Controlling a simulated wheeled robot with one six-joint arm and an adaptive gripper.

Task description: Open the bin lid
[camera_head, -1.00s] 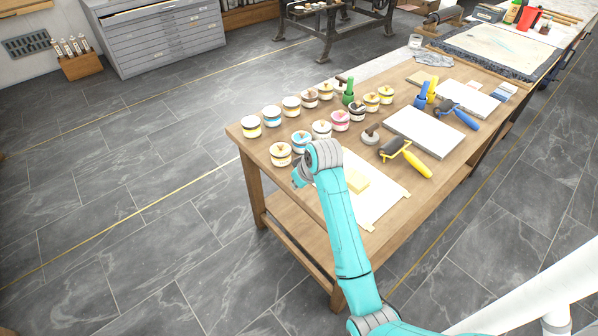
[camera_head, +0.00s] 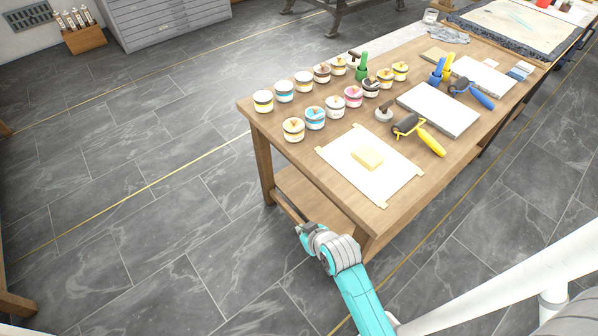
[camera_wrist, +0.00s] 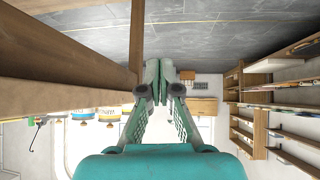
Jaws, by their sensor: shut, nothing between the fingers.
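No bin or bin lid can be made out in either current view. My gripper (camera_wrist: 163,82) shows in the wrist view with its two fingers together and nothing between them. In the head view, the end of my teal arm is beside the near end of the wooden worktable (camera_head: 350,207), at the table's left side and apart from the things on top. My fingers cannot be made out clearly there. The wrist view looks upside down, with the floor at the top and wooden table parts (camera_wrist: 60,58) close on the left.
Wooden shelving (camera_wrist: 262,135) shows in the wrist view. Grey floor (camera_head: 130,210) left of the table is clear.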

